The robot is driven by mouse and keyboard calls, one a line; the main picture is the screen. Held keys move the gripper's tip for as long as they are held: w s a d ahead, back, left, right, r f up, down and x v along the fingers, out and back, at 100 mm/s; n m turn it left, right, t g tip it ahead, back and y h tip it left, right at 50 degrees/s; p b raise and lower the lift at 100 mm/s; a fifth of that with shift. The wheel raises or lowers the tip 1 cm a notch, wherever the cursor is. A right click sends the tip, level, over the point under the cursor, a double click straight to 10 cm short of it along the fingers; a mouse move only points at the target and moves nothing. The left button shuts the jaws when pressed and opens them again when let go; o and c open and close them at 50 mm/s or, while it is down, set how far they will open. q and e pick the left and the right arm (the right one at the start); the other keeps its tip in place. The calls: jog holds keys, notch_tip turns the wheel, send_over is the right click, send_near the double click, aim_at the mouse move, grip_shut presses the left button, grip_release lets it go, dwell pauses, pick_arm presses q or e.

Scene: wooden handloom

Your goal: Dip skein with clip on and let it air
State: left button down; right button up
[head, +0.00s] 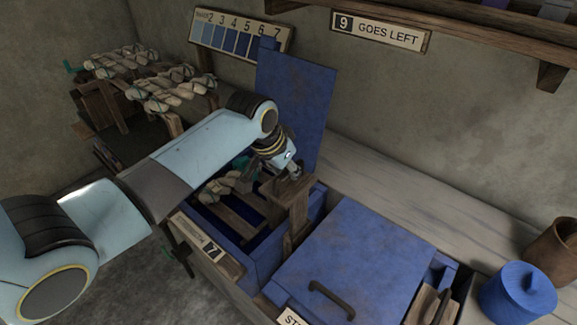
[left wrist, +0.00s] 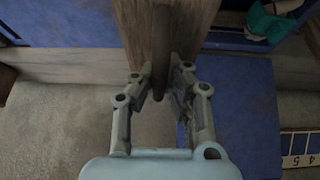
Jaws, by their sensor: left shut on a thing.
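A pale skein (head: 222,187) lies on wooden slats in the open blue vat labelled 7 (head: 203,237). A teal clip (head: 241,163) shows beside it, partly behind my arm; teal also shows at the top right of the left wrist view (left wrist: 268,22). The vat's blue lid (head: 297,95) stands upright behind. My left gripper (head: 291,177) is at the top of a wooden upright (head: 289,204) at the vat's right side. In the left wrist view its fingers are shut on a dark handle (left wrist: 160,45) in front of the wood. My right gripper is not in view.
A closed vat with a blue lid (head: 352,250) and dark handle stands at front right. A blue lidded jar (head: 517,292) and brown pot (head: 556,250) are farther right. Pale skeins (head: 172,91) lie on a rack at left. A numbered shade chart (head: 239,36) hangs behind.

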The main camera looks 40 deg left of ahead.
pick_arm(q)
notch_tip(320, 180, down, 13)
jog(key=b, duration=0.7)
jog(key=shift+d+f, duration=0.1)
jog(key=shift+f, duration=0.05)
jog(key=shift+s+f+b, duration=0.1)
jog(key=shift+f+b, duration=0.05)
jog(key=shift+b, duration=0.2)
jog(key=shift+f, duration=0.15)
dwell(2.7)
dwell(0.5)
notch_tip(320, 180, up, 14)
jog(key=p, duration=1.4)
jog(key=shift+p, duration=0.4)
jog(key=r, duration=0.1)
jog(key=r+p, duration=0.1)
jog(key=shift+w+r, duration=0.2)
jog(key=shift+r, duration=1.2)
